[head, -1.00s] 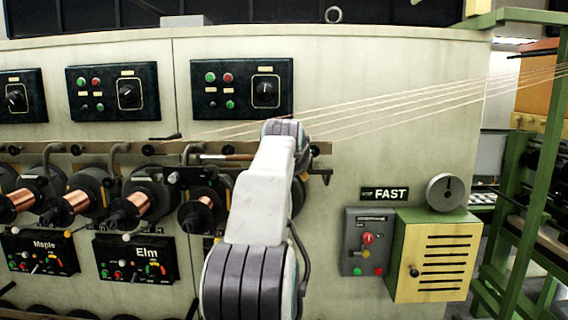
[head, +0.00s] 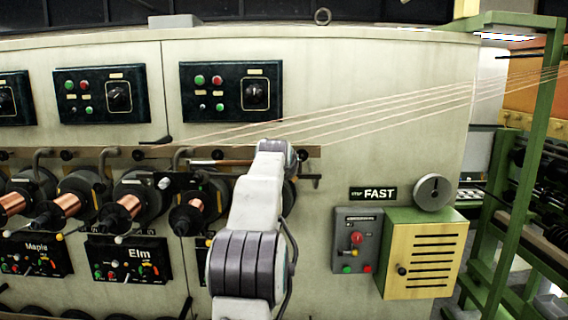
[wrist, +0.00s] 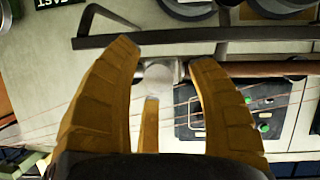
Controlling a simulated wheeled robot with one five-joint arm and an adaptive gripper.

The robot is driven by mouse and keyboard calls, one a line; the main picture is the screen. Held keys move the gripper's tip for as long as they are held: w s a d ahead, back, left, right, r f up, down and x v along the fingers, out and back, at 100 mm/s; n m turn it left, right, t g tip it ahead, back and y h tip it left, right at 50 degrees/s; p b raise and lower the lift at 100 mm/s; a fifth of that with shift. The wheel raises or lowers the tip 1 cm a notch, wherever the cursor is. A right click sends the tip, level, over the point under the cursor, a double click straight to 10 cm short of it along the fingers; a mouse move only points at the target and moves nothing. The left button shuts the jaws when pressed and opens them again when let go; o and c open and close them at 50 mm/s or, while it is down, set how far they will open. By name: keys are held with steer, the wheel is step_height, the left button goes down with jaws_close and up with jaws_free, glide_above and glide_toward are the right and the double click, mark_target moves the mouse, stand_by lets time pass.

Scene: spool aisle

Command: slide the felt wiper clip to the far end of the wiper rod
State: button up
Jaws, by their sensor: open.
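My gripper (wrist: 163,56) is open, with its amber fingers spread in the wrist view. A small pale, rounded block (wrist: 159,74), apparently the felt wiper clip, sits between the fingers with a visible gap on each side. A brown rod (wrist: 275,69), which seems to be the wiper rod, runs to the right from near it. In the head view a brown rod (head: 222,162) runs along the machine front and passes behind my arm. There, my arm hides the clip and the gripper's fingers.
A dark bar (wrist: 200,35) with a bent end crosses close to my fingertips. Several copper spools (head: 128,206) stand to the left. Thin wires (head: 400,110) slant up to the right. A yellow vented box (head: 425,255) and grey switch box (head: 357,240) are lower right.

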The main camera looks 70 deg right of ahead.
steer(key=shift+d+f, duration=0.15)
steer(key=shift+d, duration=0.1)
steer(key=shift+c, duration=0.5)
jaws_close()
